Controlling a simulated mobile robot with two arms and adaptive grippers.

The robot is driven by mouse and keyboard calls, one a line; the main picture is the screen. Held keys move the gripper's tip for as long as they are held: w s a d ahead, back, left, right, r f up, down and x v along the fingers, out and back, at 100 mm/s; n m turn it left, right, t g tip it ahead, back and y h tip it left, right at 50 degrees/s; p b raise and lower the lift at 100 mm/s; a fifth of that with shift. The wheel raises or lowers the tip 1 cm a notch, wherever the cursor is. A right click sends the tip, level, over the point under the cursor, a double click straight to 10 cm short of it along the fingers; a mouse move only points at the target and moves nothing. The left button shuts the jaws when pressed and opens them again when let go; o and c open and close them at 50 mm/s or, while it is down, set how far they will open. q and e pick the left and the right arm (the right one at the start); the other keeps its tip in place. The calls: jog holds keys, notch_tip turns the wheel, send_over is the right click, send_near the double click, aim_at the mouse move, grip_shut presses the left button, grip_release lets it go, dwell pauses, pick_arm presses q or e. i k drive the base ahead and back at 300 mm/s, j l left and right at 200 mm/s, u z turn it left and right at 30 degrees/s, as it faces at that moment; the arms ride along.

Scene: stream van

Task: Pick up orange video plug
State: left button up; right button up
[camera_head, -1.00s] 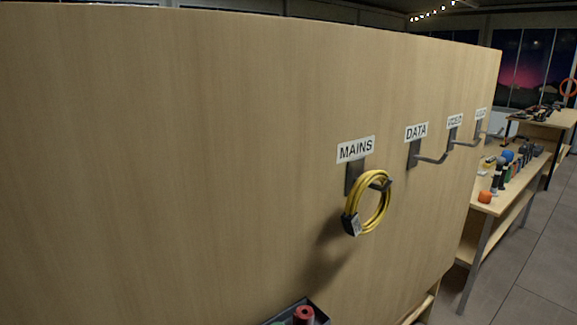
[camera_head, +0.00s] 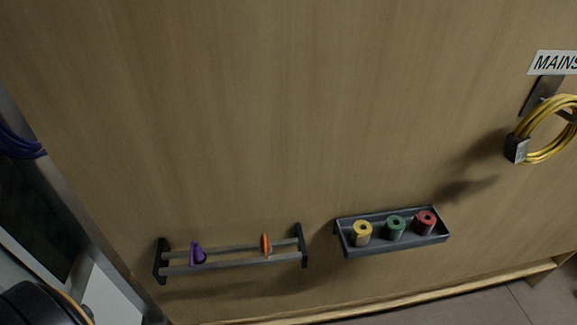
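A small orange piece (camera_head: 265,244), which looks like the orange plug, stands upright on a two-rail metal rack (camera_head: 230,264) low on the wooden panel. It is near the rack's right end. A purple piece (camera_head: 197,254) sits on the same rack to its left. I cannot make out fine details of the orange piece. Neither of my grippers shows in this view, and nothing touches the orange piece.
A grey tray (camera_head: 395,240) with yellow, green and red rolls is fixed right of the rack. A yellow cable coil (camera_head: 541,128) hangs under the MAINS label at right. Purple cable (camera_head: 18,144) shows at the left edge. A wooden ledge runs below.

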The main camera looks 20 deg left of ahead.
aim_at(265, 250)
jog(key=u, duration=0.95)
